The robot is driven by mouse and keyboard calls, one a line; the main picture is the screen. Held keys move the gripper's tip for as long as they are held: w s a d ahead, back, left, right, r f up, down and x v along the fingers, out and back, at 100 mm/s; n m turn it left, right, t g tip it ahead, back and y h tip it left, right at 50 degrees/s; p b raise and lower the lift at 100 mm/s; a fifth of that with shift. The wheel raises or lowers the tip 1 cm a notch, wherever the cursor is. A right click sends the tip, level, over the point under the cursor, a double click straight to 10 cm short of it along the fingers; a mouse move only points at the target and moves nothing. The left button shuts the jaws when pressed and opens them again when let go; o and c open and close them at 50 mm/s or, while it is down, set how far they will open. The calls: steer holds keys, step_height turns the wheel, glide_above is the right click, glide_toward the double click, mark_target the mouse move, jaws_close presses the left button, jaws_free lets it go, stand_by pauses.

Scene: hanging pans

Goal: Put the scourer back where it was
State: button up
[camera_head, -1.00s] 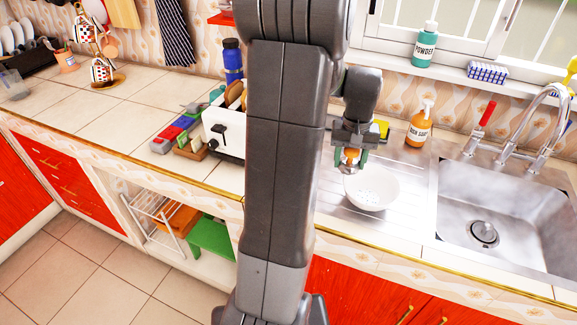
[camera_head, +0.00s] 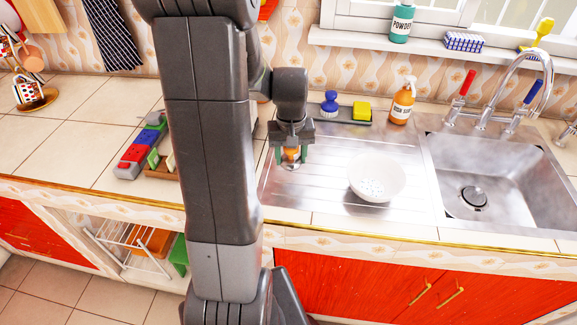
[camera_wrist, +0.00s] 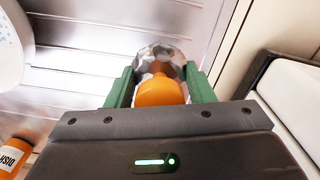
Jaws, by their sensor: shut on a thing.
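My gripper (camera_head: 292,150) is shut on the scourer, holding it over the left part of the steel drainboard. The scourer (camera_wrist: 160,90) has a rounded orange handle and a shiny silver pad. In the wrist view it sits between the two green fingers. In the head view only a little orange and silver shows below the fingers. A dark tray (camera_head: 345,119) stands behind and to the right, against the wall. It holds a blue-handled brush (camera_head: 330,103) on the left and a yellow sponge (camera_head: 361,111) on the right. My arm hides part of the counter.
A white bowl (camera_head: 376,180) stands on the drainboard (camera_head: 322,182), right of my gripper. An orange soap bottle (camera_head: 402,104) stands right of the tray. The sink (camera_head: 480,180) and tap (camera_head: 535,75) are further right. The front drainboard is clear.

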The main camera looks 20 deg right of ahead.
mark_target(290, 166)
steer(key=shift+f, duration=2.2)
steer(key=shift+f, duration=0.15)
steer(key=o, duration=1)
steer(key=shift+o, duration=0.2)
step_height(290, 166, up, 12)
steer(key=shift+r, duration=0.2)
